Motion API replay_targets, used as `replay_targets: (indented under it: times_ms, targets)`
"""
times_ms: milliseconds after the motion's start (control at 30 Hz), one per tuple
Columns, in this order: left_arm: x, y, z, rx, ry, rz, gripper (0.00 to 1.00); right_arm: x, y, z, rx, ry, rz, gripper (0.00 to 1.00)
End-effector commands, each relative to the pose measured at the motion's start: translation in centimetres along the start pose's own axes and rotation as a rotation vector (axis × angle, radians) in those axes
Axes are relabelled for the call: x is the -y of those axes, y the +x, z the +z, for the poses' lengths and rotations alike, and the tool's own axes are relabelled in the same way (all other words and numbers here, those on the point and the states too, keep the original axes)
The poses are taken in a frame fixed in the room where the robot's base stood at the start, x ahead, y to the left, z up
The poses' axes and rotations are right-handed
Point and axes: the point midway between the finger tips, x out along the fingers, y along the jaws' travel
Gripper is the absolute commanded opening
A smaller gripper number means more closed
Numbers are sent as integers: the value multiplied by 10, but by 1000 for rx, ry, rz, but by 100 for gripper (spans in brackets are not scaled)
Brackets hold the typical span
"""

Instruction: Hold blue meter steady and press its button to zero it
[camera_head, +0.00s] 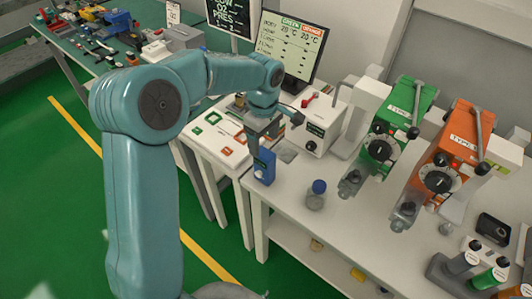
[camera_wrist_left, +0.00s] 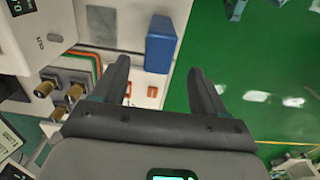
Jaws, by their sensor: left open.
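The blue meter (camera_head: 264,166) stands upright at the left edge of the white table (camera_head: 285,202), with a small pale panel on its front. My left gripper (camera_head: 263,137) is just above and behind it in the head view. In the left wrist view the meter (camera_wrist_left: 161,44) shows as a blue block beyond the fingertips, in line with the gap between them. The fingers of my left gripper (camera_wrist_left: 159,66) are spread apart with nothing between them. The meter's button cannot be made out. My right gripper is not in view.
A blue-capped jar (camera_head: 316,195) stands right of the meter. A white box (camera_head: 321,124) with a dial is behind it. Green (camera_head: 397,120) and orange (camera_head: 453,160) devices stand farther right. A board with colored outlines (camera_head: 220,134) lies to the left. Green floor lies beyond the table edge.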

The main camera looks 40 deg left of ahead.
Motion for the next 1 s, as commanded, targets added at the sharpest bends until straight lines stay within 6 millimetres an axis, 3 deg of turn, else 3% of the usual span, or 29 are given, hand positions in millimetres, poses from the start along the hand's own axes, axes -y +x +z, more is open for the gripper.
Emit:
replay_targets:
  times_ms: [200,400,800,1000]
  targets:
    - [0,45,2,1,1,-6,72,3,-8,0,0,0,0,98]
    - [-2,71,2,1,0,-2,72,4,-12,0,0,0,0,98]
    - [-4,79,3,0,1,0,72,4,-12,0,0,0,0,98]
    - [-4,79,3,0,1,0,7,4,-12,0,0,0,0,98]
